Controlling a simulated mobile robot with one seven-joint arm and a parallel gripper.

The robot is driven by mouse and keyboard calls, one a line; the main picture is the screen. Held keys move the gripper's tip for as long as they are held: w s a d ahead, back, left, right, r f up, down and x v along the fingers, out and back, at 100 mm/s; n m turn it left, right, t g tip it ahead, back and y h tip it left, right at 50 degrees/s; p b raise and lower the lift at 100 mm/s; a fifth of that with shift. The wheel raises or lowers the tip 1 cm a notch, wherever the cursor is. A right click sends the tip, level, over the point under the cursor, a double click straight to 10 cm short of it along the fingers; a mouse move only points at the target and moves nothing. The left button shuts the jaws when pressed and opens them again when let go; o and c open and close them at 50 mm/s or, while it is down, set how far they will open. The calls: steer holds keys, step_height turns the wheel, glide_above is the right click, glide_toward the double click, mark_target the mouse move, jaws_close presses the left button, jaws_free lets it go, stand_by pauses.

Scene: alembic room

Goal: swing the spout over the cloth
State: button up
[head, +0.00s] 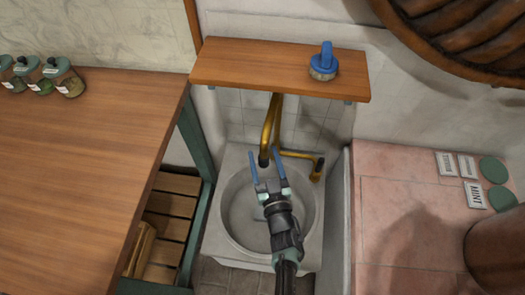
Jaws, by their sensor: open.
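The brass spout (268,128) comes down from under the wooden shelf, its dark tip just above the back of the white basin (230,215). A brass side arm (300,155) with a dark end reaches to the right. My gripper (266,164) is over the basin, pointing to the back, with its two blue fingers apart. The spout's tip appears between or just beyond the fingertips; I cannot tell whether they touch. I cannot make out a cloth; my gripper and arm hide part of the basin.
The wooden shelf (225,65) overhangs the back of the basin and bears a blue-handled item (323,65). A wooden counter (80,150) with several jars is at left.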

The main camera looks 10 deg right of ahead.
steer(key=s+p, duration=0.1)
steer(key=s, duration=1)
steer(key=shift+s+d+p, duration=0.15)
steer(key=shift+p, duration=0.25)
